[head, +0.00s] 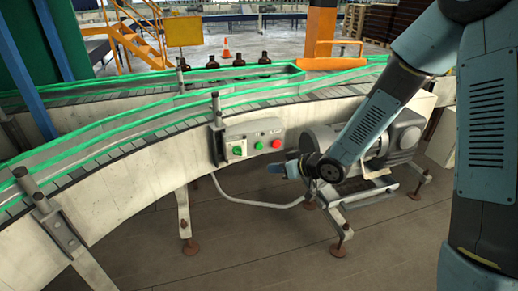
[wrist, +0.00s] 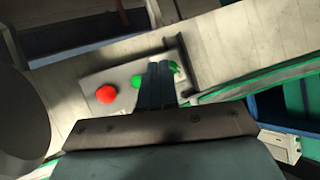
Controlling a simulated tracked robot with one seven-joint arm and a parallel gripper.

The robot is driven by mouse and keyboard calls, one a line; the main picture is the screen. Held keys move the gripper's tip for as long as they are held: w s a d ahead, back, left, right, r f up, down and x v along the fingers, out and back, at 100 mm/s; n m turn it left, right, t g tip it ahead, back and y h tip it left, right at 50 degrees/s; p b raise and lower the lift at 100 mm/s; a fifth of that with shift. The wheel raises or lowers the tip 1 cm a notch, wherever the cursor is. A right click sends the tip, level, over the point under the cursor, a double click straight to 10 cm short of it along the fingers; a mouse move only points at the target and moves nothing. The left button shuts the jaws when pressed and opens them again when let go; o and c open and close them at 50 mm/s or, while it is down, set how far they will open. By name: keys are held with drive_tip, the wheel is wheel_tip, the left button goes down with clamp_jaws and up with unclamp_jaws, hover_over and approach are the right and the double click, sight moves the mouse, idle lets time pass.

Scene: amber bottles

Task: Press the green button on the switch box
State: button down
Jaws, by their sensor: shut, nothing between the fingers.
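The grey switch box (head: 252,131) is fixed to the side of the conveyor in the head view. From left to right its face has a green selector knob (head: 237,150), a green button (head: 259,146) and a red button (head: 277,143). My gripper (head: 272,168) is shut and empty, below the buttons in the picture. In the wrist view the shut fingers (wrist: 160,66) reach over the box (wrist: 98,78), between the green button (wrist: 137,82) and the partly hidden green knob (wrist: 174,68). The red button (wrist: 106,94) lies left. I cannot tell whether the fingertips touch the box.
The curved conveyor (head: 140,150) with green rails runs behind the box. A grey motor (head: 375,140) stands right of the box, close to my arm. A cable (head: 250,203) hangs below. Several amber bottles (head: 238,60) stand on the far belt. The floor in front is clear.

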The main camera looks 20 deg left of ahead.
sight(259, 146)
drive_tip(key=shift+s+a+f, duration=0.1)
drive_tip(key=shift+s+a, duration=0.05)
drive_tip(key=shift+a, duration=0.1)
drive_tip(key=w+a, duration=0.4)
drive_tip(key=w, duration=0.3)
drive_tip(key=shift+w+a, duration=0.25)
drive_tip(key=shift+a, duration=0.05)
idle(0.3)
drive_tip(key=shift+w, duration=0.1)
idle(1.9)
drive_tip(key=shift+w+a, duration=0.2)
drive_tip(key=shift+w, duration=0.1)
